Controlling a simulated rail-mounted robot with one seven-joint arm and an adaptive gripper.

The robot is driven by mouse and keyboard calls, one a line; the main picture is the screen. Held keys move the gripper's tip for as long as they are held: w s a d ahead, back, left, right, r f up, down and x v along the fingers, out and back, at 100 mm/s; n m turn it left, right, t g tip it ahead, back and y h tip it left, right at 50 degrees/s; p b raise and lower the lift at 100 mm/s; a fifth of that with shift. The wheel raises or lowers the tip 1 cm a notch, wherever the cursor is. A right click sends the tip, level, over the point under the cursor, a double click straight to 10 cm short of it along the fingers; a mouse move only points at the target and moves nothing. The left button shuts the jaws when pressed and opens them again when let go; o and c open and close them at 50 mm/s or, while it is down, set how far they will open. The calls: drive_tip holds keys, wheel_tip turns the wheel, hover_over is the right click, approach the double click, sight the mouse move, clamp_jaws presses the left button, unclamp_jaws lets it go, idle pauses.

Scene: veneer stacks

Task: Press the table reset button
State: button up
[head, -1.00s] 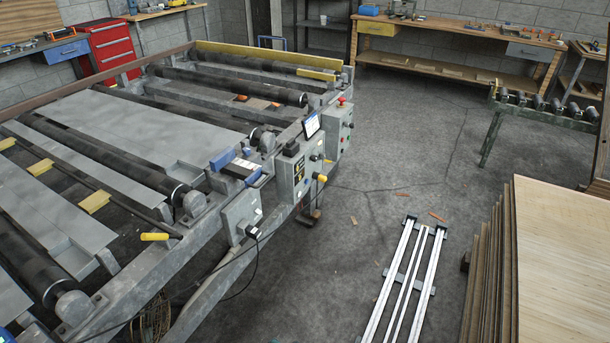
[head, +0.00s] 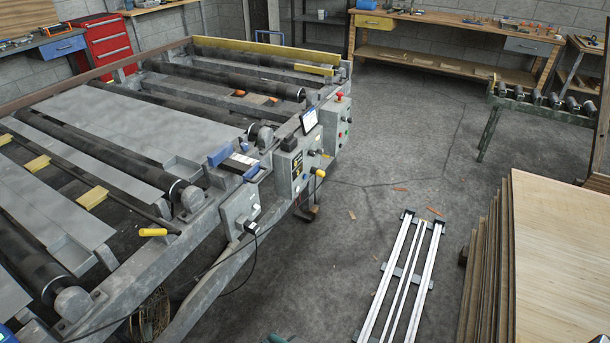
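The roller table (head: 215,290) fills the left side of the head view. Grey control boxes hang on its near side rail. The far box (head: 334,128) has a red mushroom button (head: 339,96) on top and small coloured buttons on its face. The nearest box (head: 240,212) has a dark knob and a cable. Labels are too small to read, so I cannot tell which button is the reset. My gripper is not in view.
A veneer stack (head: 562,260) stands at the right. Pale metal rails (head: 402,280) lie on the floor between it and the table. A roller stand (head: 540,110) and a workbench (head: 450,32) are farther back. The middle floor is open, with small wood scraps.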

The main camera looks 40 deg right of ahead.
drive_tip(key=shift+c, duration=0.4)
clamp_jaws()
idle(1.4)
